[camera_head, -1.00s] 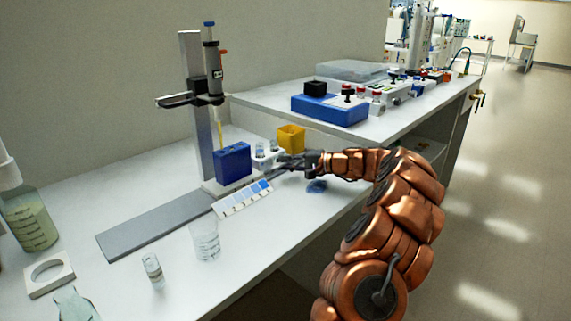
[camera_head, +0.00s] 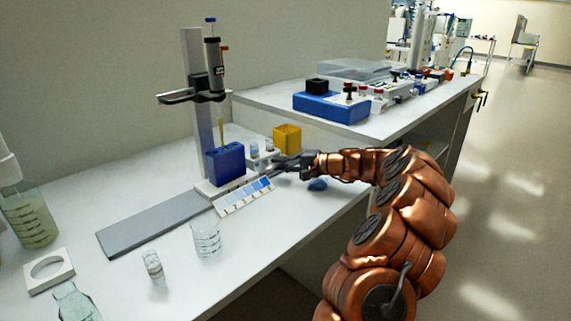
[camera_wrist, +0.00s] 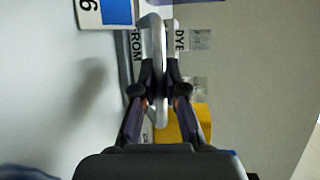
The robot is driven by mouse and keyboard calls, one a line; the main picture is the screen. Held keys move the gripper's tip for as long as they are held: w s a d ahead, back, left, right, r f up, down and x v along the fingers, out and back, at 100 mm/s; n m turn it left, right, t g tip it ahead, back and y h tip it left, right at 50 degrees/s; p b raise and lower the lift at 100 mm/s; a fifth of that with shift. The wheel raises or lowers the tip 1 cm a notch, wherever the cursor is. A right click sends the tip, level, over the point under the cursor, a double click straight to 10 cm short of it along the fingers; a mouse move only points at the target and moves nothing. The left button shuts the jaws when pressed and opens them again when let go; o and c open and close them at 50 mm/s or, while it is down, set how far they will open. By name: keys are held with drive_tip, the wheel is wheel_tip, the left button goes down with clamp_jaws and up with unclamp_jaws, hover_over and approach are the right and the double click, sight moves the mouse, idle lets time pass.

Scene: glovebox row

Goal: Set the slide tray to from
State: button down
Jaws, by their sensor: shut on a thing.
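The slide tray (camera_head: 209,190) is a white base at the end of a grey rail (camera_head: 155,223). It carries a blue block (camera_head: 226,165), small clear vials (camera_head: 254,149) and a yellow bin (camera_head: 287,138). A pipette (camera_head: 214,65) hangs on a stand, its yellow tip appearing over the blue block. My gripper (camera_head: 283,167) is at the tray's near right side.
A tilted blue colour chart (camera_head: 243,197) stands in front of the tray, close to my gripper. A beaker (camera_head: 206,238), a vial (camera_head: 153,266) and a white ring holder (camera_head: 49,271) are nearer. A blue instrument (camera_head: 331,107) stands behind right.

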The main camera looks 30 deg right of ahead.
drive_tip(key=shift+s+a, duration=0.2)
drive_tip(key=shift+a, duration=0.75)
drive_tip(key=c, duration=1.2)
unclamp_jaws()
drive_tip(key=shift+s+d, duration=0.1)
drive_tip(key=v, duration=1.2)
